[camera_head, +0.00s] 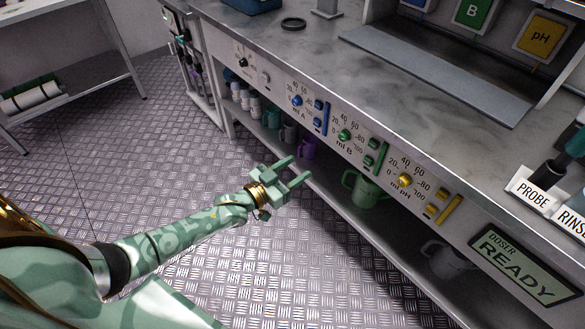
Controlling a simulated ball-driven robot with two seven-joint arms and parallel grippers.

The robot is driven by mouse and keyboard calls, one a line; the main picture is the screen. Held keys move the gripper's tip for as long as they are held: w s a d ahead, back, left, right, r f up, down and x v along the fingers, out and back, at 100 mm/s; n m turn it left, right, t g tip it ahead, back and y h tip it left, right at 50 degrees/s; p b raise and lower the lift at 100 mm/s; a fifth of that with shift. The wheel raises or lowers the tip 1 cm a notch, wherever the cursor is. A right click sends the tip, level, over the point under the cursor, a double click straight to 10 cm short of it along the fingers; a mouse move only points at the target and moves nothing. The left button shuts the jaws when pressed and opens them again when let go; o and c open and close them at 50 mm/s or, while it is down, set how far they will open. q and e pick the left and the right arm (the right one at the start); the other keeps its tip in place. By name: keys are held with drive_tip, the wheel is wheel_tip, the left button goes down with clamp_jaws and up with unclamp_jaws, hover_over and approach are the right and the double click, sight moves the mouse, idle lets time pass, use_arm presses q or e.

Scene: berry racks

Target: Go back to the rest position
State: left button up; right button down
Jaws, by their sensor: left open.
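My left arm comes in from the lower left, over the metal floor. My left gripper (300,171) is open and empty, with its two green fingers apart. It is in front of the workbench, below the row of dials, and appears apart from everything. My right gripper is not in view.
The workbench (400,110) has blue, green and yellow dials on its front and a DOSER READY screen (527,265). Its lower shelf holds several mugs, including a green one (364,191) and a purple one (307,148). A side table (85,75) stands at upper left. Floor (150,150) between is clear.

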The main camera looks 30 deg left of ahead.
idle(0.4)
use_arm(q)
drive_tip(key=s+a+f+g+y+p, duration=0.1)
drive_tip(key=s+a+f+g+y, duration=0.15)
drive_tip(key=f, duration=0.55)
drive_tip(key=s+a+f+g+y, duration=0.2)
drive_tip(key=s+a+f+g, duration=0.15)
drive_tip(key=f, duration=0.35)
drive_tip(key=s+f+g+y+p, duration=0.1)
drive_tip(key=s+f+g, duration=0.2)
drive_tip(key=s+f, duration=0.5)
drive_tip(key=s+f+g+y+p, duration=0.15)
drive_tip(key=s+f, duration=0.25)
drive_tip(key=s, duration=0.8)
drive_tip(key=s+d+f+g+p, duration=0.1)
drive_tip(key=s+d+g, duration=0.2)
drive_tip(key=s, duration=1.2)
drive_tip(key=s+d+f+g+p, duration=0.1)
drive_tip(key=s+d+g+p, duration=0.1)
drive_tip(key=s, duration=1.3)
drive_tip(key=shift+d+g+h, duration=0.4)
drive_tip(key=shift+d+g, duration=0.35)
drive_tip(key=shift+d, duration=0.15)
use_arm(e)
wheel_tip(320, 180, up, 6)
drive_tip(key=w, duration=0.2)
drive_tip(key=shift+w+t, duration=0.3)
